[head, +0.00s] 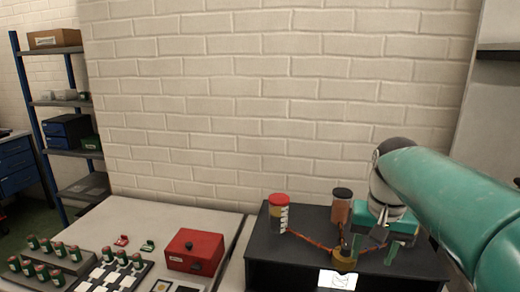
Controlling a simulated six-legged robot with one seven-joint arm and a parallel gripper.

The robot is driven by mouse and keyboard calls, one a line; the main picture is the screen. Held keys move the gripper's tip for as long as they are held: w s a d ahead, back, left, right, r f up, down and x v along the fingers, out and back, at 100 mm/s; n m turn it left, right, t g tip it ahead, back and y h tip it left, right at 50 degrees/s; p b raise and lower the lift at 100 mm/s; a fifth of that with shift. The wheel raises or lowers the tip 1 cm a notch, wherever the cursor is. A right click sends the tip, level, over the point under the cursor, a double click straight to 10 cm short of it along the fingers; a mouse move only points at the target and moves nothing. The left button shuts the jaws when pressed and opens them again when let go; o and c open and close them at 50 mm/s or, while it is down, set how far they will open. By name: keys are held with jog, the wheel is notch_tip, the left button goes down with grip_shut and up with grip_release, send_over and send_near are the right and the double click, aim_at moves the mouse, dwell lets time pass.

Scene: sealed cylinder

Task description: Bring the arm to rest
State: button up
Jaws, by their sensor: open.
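My arm's teal link (440,190) comes in from the right edge and reaches over the black stand (290,262). My gripper (376,247) hangs at its end, pointing down, with its green fingers apart and nothing seen between them. It is just right of a small brass piece (344,258) with orange-brown rods. A jar with a red lid (279,214) stands upright at the stand's left. A copper-brown cylinder with a dark top (341,212) stands behind the brass piece, left of my gripper. Whether my gripper touches anything cannot be told.
A pale table at the left holds a red box (195,250), a checkered board (108,275) and several green-and-red cylinders (45,245) in racks. A white card (338,280) is on the stand's front. A brick wall (270,100) stands behind; shelves (68,120) are far left.

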jog(key=s+a+f+n+t, duration=0.1)
jog(key=s+a+f+t, duration=0.1)
jog(key=s, duration=0.4)
jog(key=s+a+f+n+t, duration=0.2)
jog(key=s+a+f, duration=0.2)
jog(key=s, duration=0.3)
jog(key=shift+a+f+n+t, duration=0.3)
jog(key=shift+a+f, duration=0.1)
jog(key=shift+a, duration=0.15)
jog(key=shift+s, duration=0.1)
